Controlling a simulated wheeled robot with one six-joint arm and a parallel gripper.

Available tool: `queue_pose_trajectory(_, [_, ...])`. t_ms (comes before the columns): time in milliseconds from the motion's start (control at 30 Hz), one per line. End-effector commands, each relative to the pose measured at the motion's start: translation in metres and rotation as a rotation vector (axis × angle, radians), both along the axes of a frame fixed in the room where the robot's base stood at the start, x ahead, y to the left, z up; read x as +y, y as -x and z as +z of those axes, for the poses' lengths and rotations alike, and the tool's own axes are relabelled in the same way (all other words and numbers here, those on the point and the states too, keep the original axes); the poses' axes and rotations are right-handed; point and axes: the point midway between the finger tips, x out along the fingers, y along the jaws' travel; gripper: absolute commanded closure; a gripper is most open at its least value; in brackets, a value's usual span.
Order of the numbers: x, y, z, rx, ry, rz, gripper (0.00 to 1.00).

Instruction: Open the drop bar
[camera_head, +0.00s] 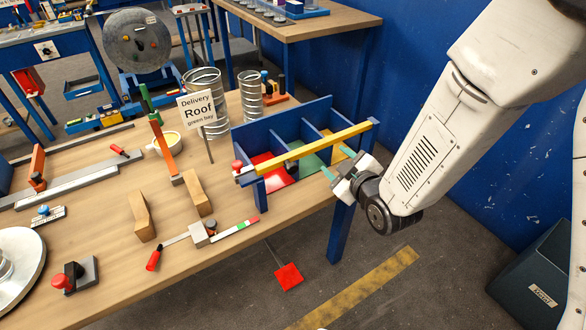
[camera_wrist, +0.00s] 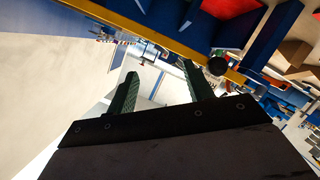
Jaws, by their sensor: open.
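The drop bar is a yellow bar (camera_head: 318,146) lying across the front of a blue bay rack (camera_head: 290,117) at the table's edge. It runs from a bracket at the left end, beside a red knob (camera_head: 237,166), to the rack's right post. In the wrist view the yellow bar (camera_wrist: 150,34) crosses diagonally above my fingers, with a round black knob (camera_wrist: 217,66) beside it. My gripper (camera_head: 337,162) is open and empty, just in front of and below the bar's right part. Its green fingers (camera_wrist: 160,73) look apart from the bar, though contact is hard to tell.
The rack's bays have red, green and yellow floors. A sign (camera_head: 198,107) reads "Delivery Roof green bay". Spiral ducts (camera_head: 205,100), wooden blocks (camera_head: 198,193) and tools cover the table to the left. A blue wall is behind my arm; a dark bin (camera_head: 545,275) stands at lower right.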

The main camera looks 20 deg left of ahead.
Motion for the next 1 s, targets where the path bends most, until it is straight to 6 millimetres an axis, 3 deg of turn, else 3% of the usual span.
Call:
queue_pose_trajectory(33, [0.016, 0.013, -0.016, -0.044, -0.011, 0.046, 0.48])
queue_pose_trajectory(133, [0.036, 0.032, -0.031, -0.139, -0.05, 0.108, 0.48])
queue_pose_trajectory(300, [0.051, 0.056, -0.044, -0.242, -0.098, 0.166, 0.48])
queue_pose_trajectory(400, [0.055, 0.061, -0.046, -0.268, -0.11, 0.177, 0.48])
queue_pose_trajectory(1000, [0.111, 0.013, -0.045, -0.275, -0.116, 0.179, 0.48])
